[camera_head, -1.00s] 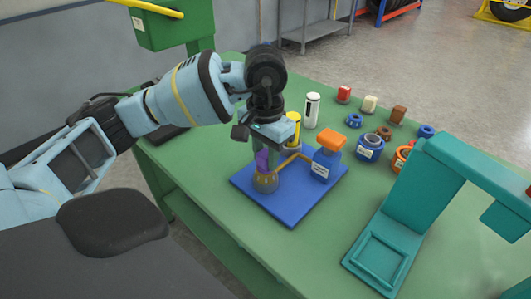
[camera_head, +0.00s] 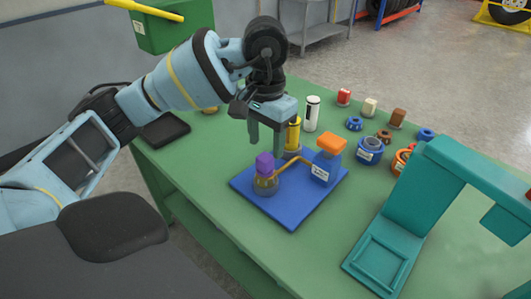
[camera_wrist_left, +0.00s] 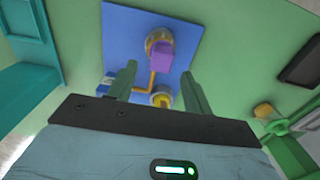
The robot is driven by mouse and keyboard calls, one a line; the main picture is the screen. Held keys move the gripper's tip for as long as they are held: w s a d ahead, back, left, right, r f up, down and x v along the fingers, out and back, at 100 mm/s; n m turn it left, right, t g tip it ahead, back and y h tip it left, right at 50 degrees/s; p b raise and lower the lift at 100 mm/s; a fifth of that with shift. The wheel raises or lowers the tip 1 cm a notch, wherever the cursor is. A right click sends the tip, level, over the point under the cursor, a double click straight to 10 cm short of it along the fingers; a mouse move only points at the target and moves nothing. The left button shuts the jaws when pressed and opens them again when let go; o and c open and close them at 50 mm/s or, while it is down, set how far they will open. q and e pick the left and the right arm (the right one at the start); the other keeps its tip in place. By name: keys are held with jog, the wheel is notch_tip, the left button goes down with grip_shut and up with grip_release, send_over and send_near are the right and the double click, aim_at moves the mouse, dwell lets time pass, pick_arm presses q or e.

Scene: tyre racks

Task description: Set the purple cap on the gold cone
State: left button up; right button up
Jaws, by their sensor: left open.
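The purple cap (camera_head: 264,162) sits on top of the gold cone (camera_head: 265,185), near the left corner of the blue board (camera_head: 296,212). My left gripper (camera_head: 266,143) is open and empty, above the cap and apart from it. In the left wrist view the cap (camera_wrist_left: 161,56) and part of the cone (camera_wrist_left: 156,36) show beyond the open fingertips (camera_wrist_left: 158,76). The cap covers the cone's top, so I cannot tell how well it is seated. My right gripper is not in view.
A yellow cylinder (camera_head: 293,135) stands behind the cone. A blue block with an orange top (camera_head: 331,142) stands on the board, with an orange arm (camera_head: 294,161) toward the cone. A teal frame (camera_head: 395,225) stands right. The green table's (camera_head: 215,190) near left is clear.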

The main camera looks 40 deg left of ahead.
aim_at(265, 157)
pick_arm(q)
notch_tip(265, 157, up, 7)
jog(key=p, duration=0.1)
